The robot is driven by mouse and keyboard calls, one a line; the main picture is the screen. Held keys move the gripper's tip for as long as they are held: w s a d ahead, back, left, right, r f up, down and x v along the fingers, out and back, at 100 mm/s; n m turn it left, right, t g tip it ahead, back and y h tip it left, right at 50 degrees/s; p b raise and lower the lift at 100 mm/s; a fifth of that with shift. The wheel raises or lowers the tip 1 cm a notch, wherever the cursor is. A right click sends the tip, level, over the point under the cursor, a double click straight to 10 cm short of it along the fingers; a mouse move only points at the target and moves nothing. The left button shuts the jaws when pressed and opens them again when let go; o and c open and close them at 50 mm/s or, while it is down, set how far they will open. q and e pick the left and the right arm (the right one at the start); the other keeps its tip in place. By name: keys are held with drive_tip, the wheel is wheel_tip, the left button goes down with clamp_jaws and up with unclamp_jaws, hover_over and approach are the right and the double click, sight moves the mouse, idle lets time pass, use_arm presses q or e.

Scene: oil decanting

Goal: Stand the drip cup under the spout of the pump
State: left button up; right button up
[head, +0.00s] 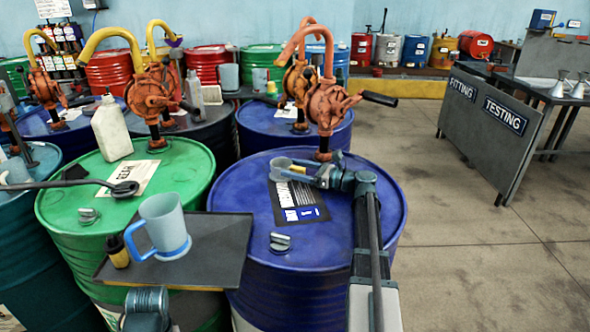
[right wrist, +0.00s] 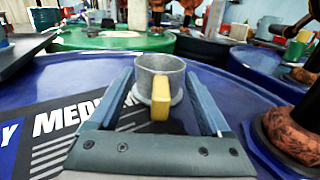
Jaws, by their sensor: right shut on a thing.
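The drip cup is a small grey cup (head: 280,167) with a yellow tab. It is over the top of the near blue drum (head: 245,215), by the drum's label. The right wrist view shows the cup (right wrist: 152,70) upright; whether its base touches the drum is unclear. The orange-red hand pump (head: 328,105) stands on this drum behind the gripper. Its salmon spout (head: 292,45) curves up and down to the left, its mouth above the cup's side of the drum. My left gripper's fingers are not visible.
A grey cap (head: 280,242) lies on the blue drum. The green drum (head: 185,170) holds a white bottle (head: 111,130) and a ladle (head: 75,184).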

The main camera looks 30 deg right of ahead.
drive_tip(key=o, duration=1.5)
drive_tip(key=shift+o, duration=0.2)
drive_tip(key=shift+r, duration=0.1)
drive_tip(key=shift+r+p, duration=0.3)
drive_tip(key=shift+p, duration=0.1)
drive_tip(key=shift+r+p, duration=0.45)
drive_tip(key=shift+p, duration=0.05)
drive_tip(key=v, duration=0.7)
drive_tip(key=shift+s+d+f, duration=0.15)
drive_tip(key=shift+s+f, duration=0.05)
